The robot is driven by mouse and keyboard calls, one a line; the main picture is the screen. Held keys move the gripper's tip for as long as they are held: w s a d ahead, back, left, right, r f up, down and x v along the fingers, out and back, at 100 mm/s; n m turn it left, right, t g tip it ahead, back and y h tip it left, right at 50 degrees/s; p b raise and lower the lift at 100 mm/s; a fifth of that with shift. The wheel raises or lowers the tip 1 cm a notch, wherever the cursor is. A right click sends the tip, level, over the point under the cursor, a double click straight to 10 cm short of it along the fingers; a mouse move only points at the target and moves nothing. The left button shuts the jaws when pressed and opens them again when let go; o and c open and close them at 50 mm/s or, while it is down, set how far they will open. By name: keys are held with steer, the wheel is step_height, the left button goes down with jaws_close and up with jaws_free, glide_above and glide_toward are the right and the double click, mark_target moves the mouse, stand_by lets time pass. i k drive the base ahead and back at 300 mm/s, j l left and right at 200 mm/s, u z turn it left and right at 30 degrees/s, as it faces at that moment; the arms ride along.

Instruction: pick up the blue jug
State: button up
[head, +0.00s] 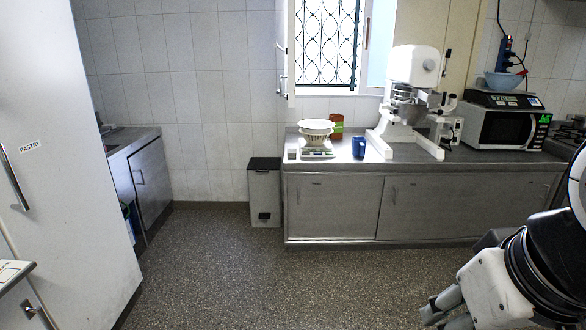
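The blue jug (358,147) stands upright on the grey metal counter (340,160) across the room, in front of the window. It is small in the head view, just left of the white stand mixer. My gripper (446,312) seems to be the grey parts at the end of my white and black arm, at the lower right. It is well apart from the jug and much nearer the camera. The frame does not show clearly whether its fingers are open or shut.
The stand mixer (412,68) and microwave (500,125) stand to the right. A bin (264,192) is beside the counter. The speckled floor (240,275) is clear.

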mark_target(359, 143)
steer(key=i, duration=1.9)
steer(key=i+u, duration=0.15)
steer(key=i, duration=0.4)
steer(key=i+l+u, duration=0.1)
steer(key=i, duration=0.45)
steer(key=i+l+u, duration=0.15)
steer(key=i, duration=0.4)
steer(key=l, duration=0.1)
